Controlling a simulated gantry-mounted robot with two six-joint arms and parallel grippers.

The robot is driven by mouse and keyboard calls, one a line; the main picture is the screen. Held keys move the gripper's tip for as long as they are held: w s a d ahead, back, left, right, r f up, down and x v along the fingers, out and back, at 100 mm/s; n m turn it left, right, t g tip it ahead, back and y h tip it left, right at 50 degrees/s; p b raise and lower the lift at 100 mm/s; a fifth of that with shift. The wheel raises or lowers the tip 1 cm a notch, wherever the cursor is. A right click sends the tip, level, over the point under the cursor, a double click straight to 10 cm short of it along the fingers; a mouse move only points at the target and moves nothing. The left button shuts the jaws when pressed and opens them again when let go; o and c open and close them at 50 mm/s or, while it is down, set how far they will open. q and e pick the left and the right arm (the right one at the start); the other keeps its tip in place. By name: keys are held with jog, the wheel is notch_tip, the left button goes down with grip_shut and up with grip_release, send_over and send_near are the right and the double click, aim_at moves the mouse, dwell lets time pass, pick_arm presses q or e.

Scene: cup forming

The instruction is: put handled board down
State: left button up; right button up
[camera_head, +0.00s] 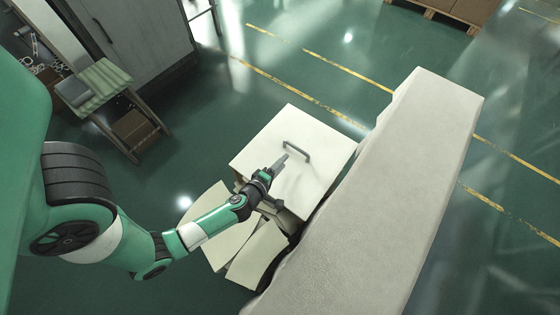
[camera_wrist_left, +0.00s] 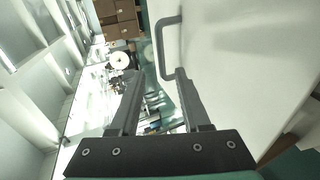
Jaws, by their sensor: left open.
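The handled board (camera_head: 265,152) is a flat cream panel with a dark grey bar handle (camera_head: 298,148) on its upper face. It lies over the box with spread flaps (camera_head: 258,252). My left gripper (camera_head: 281,162) is just left of and below the handle in the head view. In the left wrist view the board (camera_wrist_left: 245,60) fills the right side. The handle (camera_wrist_left: 163,45) shows just beyond the fingertips of my left gripper (camera_wrist_left: 155,76). The fingers are open with nothing between them, and the right fingertip appears close to the handle's near end. My right gripper is not seen.
A long pale block (camera_head: 385,200) with a rough edge stands close along the board's right side. A grey cabinet (camera_head: 135,35) and a small wooden stand (camera_head: 130,125) are at the upper left. Green floor with yellow lines is open behind.

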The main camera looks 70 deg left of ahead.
pick_arm(q)
jog(key=shift+s+d+r, duration=0.15)
jog(key=shift+s+d, duration=0.1)
jog(key=shift+s, duration=0.1)
jog(key=shift+w, duration=0.1)
